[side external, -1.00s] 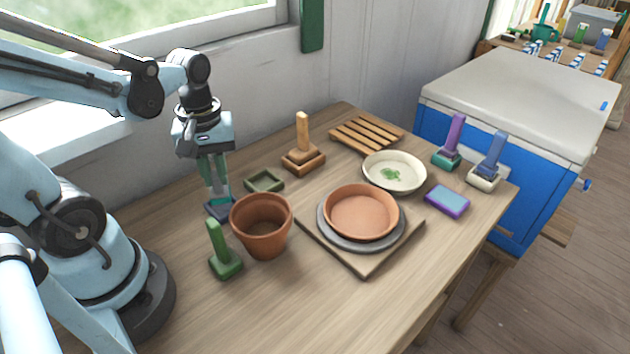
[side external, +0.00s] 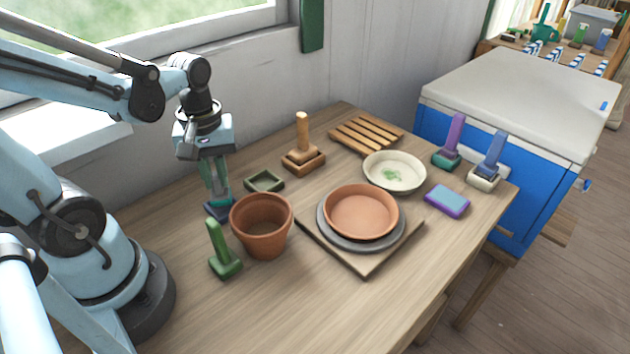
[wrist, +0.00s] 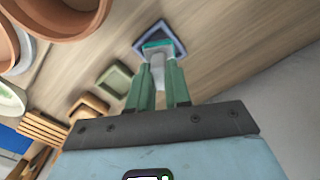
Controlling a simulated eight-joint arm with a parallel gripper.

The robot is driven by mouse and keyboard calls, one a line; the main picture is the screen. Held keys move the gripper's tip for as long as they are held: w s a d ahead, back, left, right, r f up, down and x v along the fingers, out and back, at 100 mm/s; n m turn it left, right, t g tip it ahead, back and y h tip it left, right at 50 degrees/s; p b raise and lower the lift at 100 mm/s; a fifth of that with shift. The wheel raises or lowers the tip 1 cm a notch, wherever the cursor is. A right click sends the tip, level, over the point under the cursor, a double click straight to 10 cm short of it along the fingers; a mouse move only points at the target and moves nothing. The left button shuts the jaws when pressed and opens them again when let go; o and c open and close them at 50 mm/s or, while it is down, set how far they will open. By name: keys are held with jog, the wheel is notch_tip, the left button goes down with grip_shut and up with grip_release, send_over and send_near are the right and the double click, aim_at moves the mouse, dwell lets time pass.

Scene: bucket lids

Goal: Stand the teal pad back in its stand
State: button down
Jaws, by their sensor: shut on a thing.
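The teal pad (wrist: 157,45) has a pale grey handle (wrist: 158,72), which sits between my gripper's green fingers. My gripper (side external: 216,190) is shut on the handle and points down; its fingers also show in the wrist view (wrist: 159,84). The dark blue square stand (wrist: 176,48) lies on the table directly under the pad, and it also shows in the side view (side external: 212,212). The pad lies within the stand's outline in the wrist view. Whether it touches the stand's floor I cannot tell. The terracotta pot partly hides the stand in the side view.
A terracotta pot (side external: 262,226) stands close to the right of the stand. A green handled pad (side external: 222,250) stands in front, and an empty olive tray (side external: 264,181) lies behind. A wooden handled block (side external: 303,148) and plates (side external: 362,212) are farther right. The wall is behind.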

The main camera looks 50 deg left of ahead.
jog(key=shift+f, duration=0.1)
dwell(0.3)
jog(key=shift+f, duration=0.5)
jog(key=shift+f, duration=0.1)
dwell(0.3)
jog(key=shift+r, duration=2)
jog(key=shift+f, duration=0.1)
jog(key=shift+f, duration=1.2)
jog(key=shift+f, duration=0.15)
